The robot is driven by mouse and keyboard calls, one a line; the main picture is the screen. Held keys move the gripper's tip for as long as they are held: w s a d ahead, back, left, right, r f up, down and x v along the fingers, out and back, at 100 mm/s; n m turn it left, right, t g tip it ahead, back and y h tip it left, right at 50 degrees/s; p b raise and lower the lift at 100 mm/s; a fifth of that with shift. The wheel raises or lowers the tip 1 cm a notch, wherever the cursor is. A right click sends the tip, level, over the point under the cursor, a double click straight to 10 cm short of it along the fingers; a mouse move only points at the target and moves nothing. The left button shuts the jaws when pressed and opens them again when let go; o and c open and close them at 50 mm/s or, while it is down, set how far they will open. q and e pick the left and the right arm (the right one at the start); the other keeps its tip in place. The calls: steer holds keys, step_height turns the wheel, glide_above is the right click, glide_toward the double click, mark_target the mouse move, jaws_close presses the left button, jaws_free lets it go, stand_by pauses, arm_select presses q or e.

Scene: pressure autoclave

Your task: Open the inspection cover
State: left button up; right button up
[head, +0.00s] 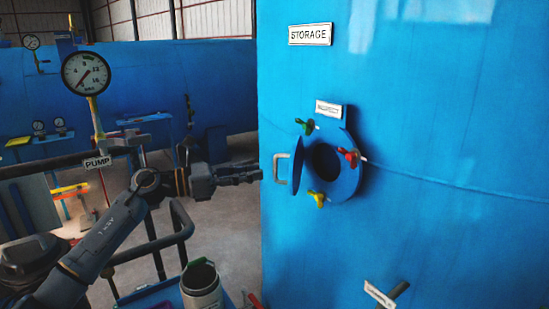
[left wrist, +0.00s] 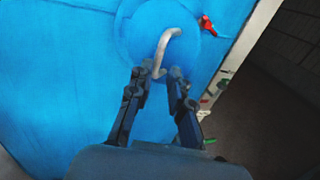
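The inspection cover (head: 297,165) is a blue disc standing swung out from the round port (head: 325,162) on the blue storage tank, so the dark opening shows. Its pale metal handle (head: 281,168) faces left. In the left wrist view the cover (left wrist: 195,48) shows face-on, with the curved handle (left wrist: 168,45) on it. My left gripper (head: 260,175) is just left of the handle. In the left wrist view its fingers (left wrist: 162,72) are apart, with the handle's near end between the tips; contact is not clear. My right gripper is not in view.
Green (head: 306,127), red (head: 349,157) and yellow (head: 317,199) wing knobs surround the port. A pressure gauge (head: 87,72) on the pump post and a dark railing (head: 180,230) stand near my left arm. A grey canister (head: 201,287) stands below.

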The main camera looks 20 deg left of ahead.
mark_target(276, 176)
arm_select(q)
steer(key=p+x, duration=0.3)
steer(key=x, duration=0.3)
steer(key=shift+w+d, duration=0.2)
steer(key=shift+w, duration=0.05)
jaws_close()
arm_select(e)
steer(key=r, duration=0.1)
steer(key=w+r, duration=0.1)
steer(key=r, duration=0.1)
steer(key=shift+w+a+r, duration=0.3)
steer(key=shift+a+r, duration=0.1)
